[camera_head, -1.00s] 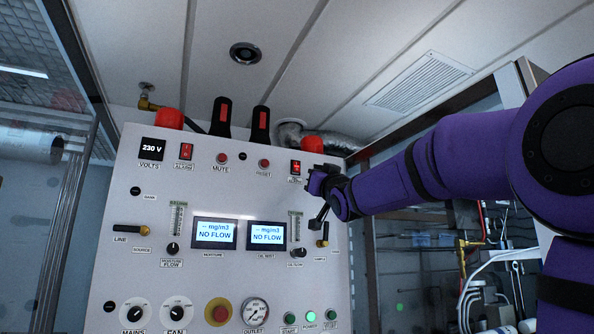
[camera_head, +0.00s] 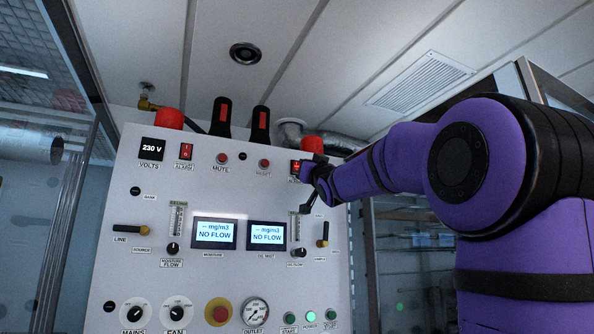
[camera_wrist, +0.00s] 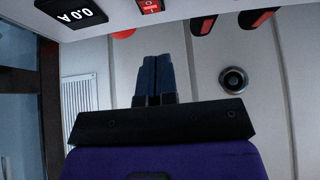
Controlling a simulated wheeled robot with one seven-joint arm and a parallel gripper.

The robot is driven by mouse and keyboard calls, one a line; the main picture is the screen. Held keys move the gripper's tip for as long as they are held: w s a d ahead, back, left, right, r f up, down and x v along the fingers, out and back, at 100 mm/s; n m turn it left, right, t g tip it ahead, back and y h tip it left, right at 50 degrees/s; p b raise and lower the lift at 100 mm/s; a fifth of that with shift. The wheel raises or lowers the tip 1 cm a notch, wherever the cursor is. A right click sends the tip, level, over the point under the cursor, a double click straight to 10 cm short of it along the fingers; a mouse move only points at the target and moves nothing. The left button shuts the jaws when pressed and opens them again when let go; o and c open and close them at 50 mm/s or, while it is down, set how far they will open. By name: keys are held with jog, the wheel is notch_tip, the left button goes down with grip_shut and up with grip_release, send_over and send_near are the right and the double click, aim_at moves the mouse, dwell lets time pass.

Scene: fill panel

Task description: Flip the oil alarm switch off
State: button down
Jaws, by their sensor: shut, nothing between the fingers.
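The oil alarm switch (camera_head: 295,167) is a small red rocker at the upper right of the white panel (camera_head: 150,205). Its label is partly covered by my gripper (camera_head: 308,168), which is at its right edge in the head view. In the wrist view the red rocker (camera_wrist: 148,6) shows at the top, just beyond the fingertips of my gripper (camera_wrist: 154,60). The fingers are together and empty, pointing at the panel. I cannot tell whether they touch the switch, nor clearly which way the rocker is tilted.
A similar red alarm switch (camera_head: 185,151) is at the panel's upper left. Mute (camera_head: 222,158) and reset (camera_head: 264,163) buttons lie between. Red beacons (camera_head: 169,118) and black red-striped parts (camera_head: 260,124) stand along the top edge. A black display (camera_wrist: 72,12) is beside the switch.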

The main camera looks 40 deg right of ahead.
aim_at(294, 169)
jog(key=w, duration=0.1)
jog(key=w+d, duration=0.1)
jog(key=w, duration=0.1)
jog(key=w+r, duration=0.1)
jog(key=shift+w+d, duration=0.35)
jog(key=shift+w, duration=0.05)
jog(key=shift+w+d+f, duration=0.1)
jog(key=shift+w+d, duration=0.1)
jog(key=shift+w, duration=0.45)
jog(key=shift+w+d+f+t, duration=0.15)
jog(key=shift+w+f+t, duration=0.1)
jog(key=shift+w+t, duration=0.35)
jog(key=shift+s, duration=0.15)
